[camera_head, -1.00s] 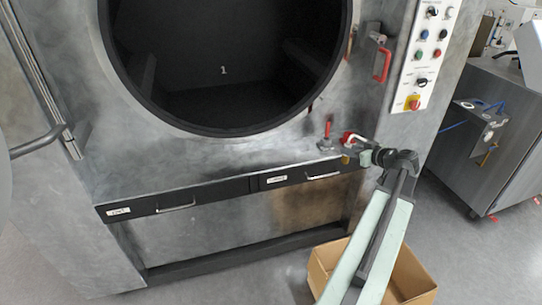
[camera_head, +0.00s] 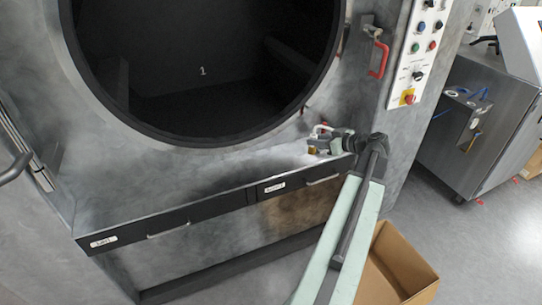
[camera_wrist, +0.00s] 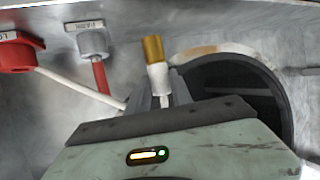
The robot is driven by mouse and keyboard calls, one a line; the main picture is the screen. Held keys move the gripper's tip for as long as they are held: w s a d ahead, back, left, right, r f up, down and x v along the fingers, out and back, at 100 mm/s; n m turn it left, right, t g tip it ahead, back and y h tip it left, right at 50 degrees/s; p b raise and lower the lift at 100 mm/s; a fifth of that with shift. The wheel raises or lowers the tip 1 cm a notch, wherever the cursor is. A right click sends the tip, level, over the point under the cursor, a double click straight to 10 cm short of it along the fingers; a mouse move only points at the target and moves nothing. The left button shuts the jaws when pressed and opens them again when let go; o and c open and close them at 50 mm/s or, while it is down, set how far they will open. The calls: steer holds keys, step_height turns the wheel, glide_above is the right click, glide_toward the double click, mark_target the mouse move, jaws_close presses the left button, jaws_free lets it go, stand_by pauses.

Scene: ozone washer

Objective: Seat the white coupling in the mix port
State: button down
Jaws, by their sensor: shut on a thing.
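My gripper (camera_wrist: 156,101) is shut on the white coupling (camera_wrist: 159,76), a short white sleeve with a brass-coloured end pointing away from my jaws in the wrist view. In the head view my gripper (camera_head: 322,146) is beside the front panel of the washer, below and right of the round opening, with the brass end at its left. A grey port (camera_wrist: 93,42) with a red stem is left of the coupling, apart from it. A red fitting (camera_wrist: 18,52) is further left. I cannot tell which port is the mix port.
A white hose (camera_wrist: 75,88) runs from the red fitting to behind my gripper. The dark round opening (camera_wrist: 245,85) is close on the right. In the head view, a drawer (camera_head: 290,184) lies below my gripper, a red handle (camera_head: 378,58) above right, and an open cardboard box (camera_head: 412,257) on the floor.

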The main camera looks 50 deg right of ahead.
steer(key=w+a+f+b, duration=0.1)
steer(key=w+a, duration=0.1)
steer(key=w, duration=0.1)
steer(key=w+a+f+b, duration=0.2)
steer(key=w+a, duration=0.1)
steer(key=w, duration=0.1)
steer(key=w+a+f+b, duration=0.2)
steer(key=w+a, duration=0.1)
steer(key=shift+w+a, duration=0.2)
steer(key=shift+w, duration=0.2)
steer(key=shift+r, duration=0.1)
steer(key=c, duration=1.1)
jaws_free()
steer(key=shift+c, duration=0.2)
